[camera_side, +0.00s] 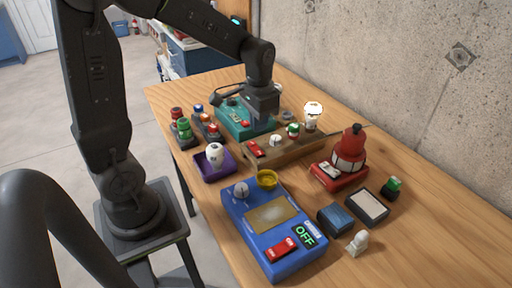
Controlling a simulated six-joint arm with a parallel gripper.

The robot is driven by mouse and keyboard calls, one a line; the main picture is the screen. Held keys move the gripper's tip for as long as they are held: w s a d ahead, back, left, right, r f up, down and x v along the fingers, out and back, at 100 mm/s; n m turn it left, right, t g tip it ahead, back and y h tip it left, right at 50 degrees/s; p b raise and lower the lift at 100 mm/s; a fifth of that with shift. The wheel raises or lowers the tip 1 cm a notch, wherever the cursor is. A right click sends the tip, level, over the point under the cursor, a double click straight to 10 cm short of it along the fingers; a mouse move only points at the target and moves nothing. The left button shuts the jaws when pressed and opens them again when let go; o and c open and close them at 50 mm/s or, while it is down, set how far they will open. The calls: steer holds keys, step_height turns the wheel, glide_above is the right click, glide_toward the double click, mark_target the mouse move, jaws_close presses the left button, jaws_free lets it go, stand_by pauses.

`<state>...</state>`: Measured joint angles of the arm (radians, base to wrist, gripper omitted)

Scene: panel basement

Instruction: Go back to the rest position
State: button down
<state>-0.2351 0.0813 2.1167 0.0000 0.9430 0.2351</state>
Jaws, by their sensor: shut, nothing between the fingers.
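My gripper (262,112) points down at the back part of the wooden table (440,232), over or just in front of the right part of a teal panel box (233,118). It is shut and holds nothing that I can see. Its fingertips are small and dark here, and I cannot tell whether they touch the box. My arm reaches in from the upper left, bent at the elbow.
Close by are a wooden panel (290,152) with switches and a white bulb (313,109), and a purple tray (213,163). A blue box (274,228) reading OFF and a red device (345,160) stand nearer. A concrete wall (400,70) runs along the right.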

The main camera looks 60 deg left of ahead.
steer(key=s+d+r+t, duration=0.2)
steer(key=s+d+r, duration=0.2)
steer(key=s, duration=0.2)
steer(key=s+d+r+t, duration=0.3)
steer(key=s+d+r, duration=0.1)
steer(key=s+r, duration=0.1)
steer(key=shift+s+t, duration=0.3)
steer(key=shift+s, duration=0.6)
steer(key=shift+r, duration=0.1)
